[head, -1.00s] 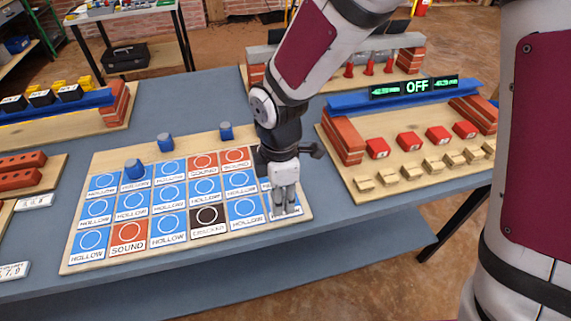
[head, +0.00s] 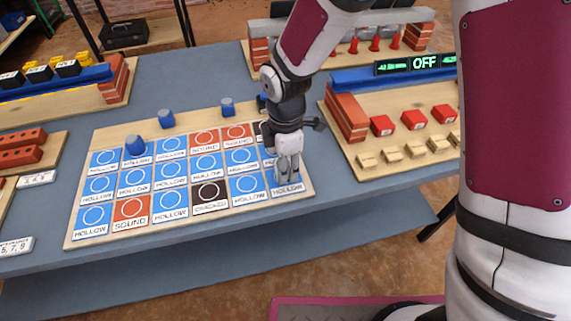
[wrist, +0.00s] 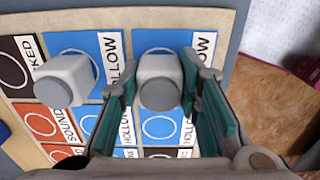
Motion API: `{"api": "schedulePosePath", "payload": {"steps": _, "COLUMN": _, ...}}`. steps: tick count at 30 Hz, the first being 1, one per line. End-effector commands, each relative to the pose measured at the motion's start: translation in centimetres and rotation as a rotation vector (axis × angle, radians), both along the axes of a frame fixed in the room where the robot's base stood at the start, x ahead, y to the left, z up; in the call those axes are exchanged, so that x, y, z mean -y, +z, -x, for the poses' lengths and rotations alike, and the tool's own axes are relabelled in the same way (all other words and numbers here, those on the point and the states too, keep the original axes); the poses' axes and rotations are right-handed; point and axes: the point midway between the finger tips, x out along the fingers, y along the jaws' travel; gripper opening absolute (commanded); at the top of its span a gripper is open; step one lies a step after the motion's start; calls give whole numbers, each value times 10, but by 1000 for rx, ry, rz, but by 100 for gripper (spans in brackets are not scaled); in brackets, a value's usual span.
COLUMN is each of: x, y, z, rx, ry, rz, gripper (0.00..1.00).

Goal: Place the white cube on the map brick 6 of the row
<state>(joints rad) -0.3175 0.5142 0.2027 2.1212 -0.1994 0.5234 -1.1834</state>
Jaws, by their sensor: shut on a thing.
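The white cube (wrist: 160,82) is between the teal pads of my gripper (wrist: 163,108) in the wrist view. My gripper (head: 285,180) is shut on it, over the blue HOLLOW brick (head: 288,189) at the right end of the map's nearest row. Whether the cube touches this brick I cannot tell. In the head view the fingers mostly hide the cube. The map board (head: 85,238) holds rows of blue, orange and black bricks.
Blue markers stand on the map (head: 135,146) and near its far edge (head: 166,119). Right of the map is a rig with red brick piers (head: 345,115), red blocks (head: 382,126) and an OFF display (head: 425,62). Bare table (head: 205,82) lies behind the map.

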Motion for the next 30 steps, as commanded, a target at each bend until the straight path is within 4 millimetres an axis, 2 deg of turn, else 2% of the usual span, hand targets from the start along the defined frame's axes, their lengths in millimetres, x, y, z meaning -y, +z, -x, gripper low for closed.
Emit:
{"api": "schedulePosePath", "payload": {"steps": 1, "x": 0, "y": -2, "z": 0, "rx": -1, "ry": 0, "rz": 0, "gripper": 2}}
{"api": "schedulePosePath", "payload": {"steps": 2, "x": 0, "y": -3, "z": 0, "rx": -1, "ry": 0, "rz": 0, "gripper": 33}}
{"api": "schedulePosePath", "payload": {"steps": 4, "x": 0, "y": -2, "z": 0, "rx": -1, "ry": 0, "rz": 0, "gripper": 49}}
{"api": "schedulePosePath", "payload": {"steps": 5, "x": 0, "y": -2, "z": 0, "rx": -1, "ry": 0, "rz": 0, "gripper": 51}}
{"api": "schedulePosePath", "payload": {"steps": 14, "x": 0, "y": -1, "z": 0, "rx": 0, "ry": 0, "rz": 0, "gripper": 51}}
{"api": "schedulePosePath", "payload": {"steps": 17, "x": 0, "y": 5, "z": 0, "rx": 2, "ry": -1, "rz": -1, "gripper": 51}}
{"api": "schedulePosePath", "payload": {"steps": 20, "x": 0, "y": 19, "z": -1, "rx": 4, "ry": -1, "rz": -2, "gripper": 51}}
{"api": "schedulePosePath", "payload": {"steps": 30, "x": 0, "y": 88, "z": -1, "rx": 4, "ry": -1, "rz": -1, "gripper": 51}}
